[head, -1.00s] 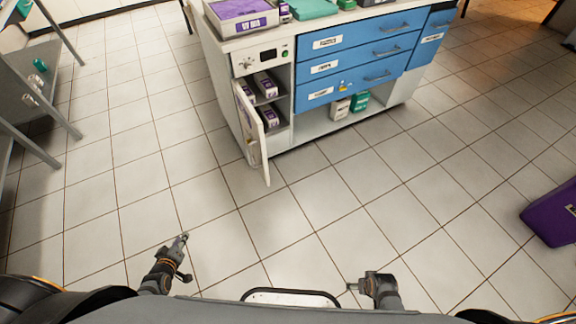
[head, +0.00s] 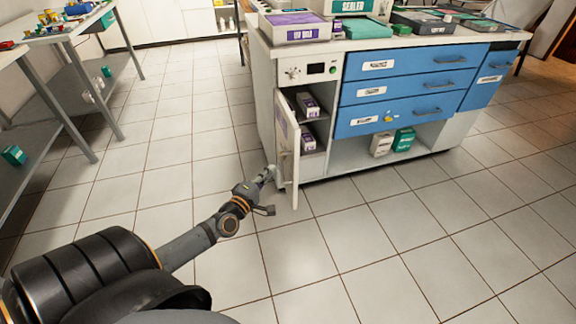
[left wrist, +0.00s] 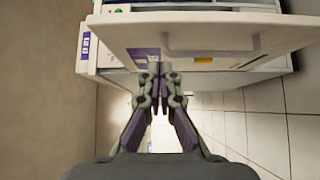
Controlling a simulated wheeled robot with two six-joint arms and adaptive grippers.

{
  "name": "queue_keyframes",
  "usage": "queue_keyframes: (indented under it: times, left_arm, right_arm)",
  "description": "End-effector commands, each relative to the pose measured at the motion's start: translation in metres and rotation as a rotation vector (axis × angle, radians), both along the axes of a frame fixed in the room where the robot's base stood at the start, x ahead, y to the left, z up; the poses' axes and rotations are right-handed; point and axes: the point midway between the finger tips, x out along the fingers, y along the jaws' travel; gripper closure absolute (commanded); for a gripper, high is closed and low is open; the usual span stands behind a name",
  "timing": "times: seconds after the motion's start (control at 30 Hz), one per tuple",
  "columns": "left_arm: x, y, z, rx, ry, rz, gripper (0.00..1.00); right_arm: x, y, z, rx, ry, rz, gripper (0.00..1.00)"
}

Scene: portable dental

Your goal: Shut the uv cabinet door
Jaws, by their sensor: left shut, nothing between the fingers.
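The uv cabinet (head: 307,71) is the white left end of the counter unit, with a small control panel on top. Its white door (head: 287,150) stands open, swung out toward me, and shelves with several purple-and-white boxes (head: 308,105) show inside. My left gripper (head: 268,173) is shut and empty, low beside the outer left face of the door. I cannot tell if it touches. In the left wrist view the door (left wrist: 125,32) with its handle lies just ahead of the closed fingertips (left wrist: 159,72). My right gripper is out of view.
Blue drawers (head: 400,85) fill the counter to the right of the cabinet. Green and white boxes (head: 392,143) sit in the open space under them. A grey metal table (head: 60,35) stands at the left. The tiled floor in front is clear.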

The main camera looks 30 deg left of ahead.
Motion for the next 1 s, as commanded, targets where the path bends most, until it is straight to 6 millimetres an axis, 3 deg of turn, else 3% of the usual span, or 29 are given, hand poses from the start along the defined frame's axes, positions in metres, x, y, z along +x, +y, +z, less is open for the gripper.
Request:
queue_keyframes:
  times: [0.2, 0.4, 1.0]
  left_arm:
    - [0.046, -0.001, 0.0, -0.006, -0.002, 0.002, 1.0]
    - [0.064, -0.02, 0.001, -0.003, 0.0, 0.001, 1.0]
    - [0.07, -0.026, 0.001, 0.0, 0.001, 0.009, 1.0]
  right_arm:
    - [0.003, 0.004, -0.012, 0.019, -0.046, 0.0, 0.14]
    - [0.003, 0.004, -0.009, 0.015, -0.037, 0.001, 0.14]
    - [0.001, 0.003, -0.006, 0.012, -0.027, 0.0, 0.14]
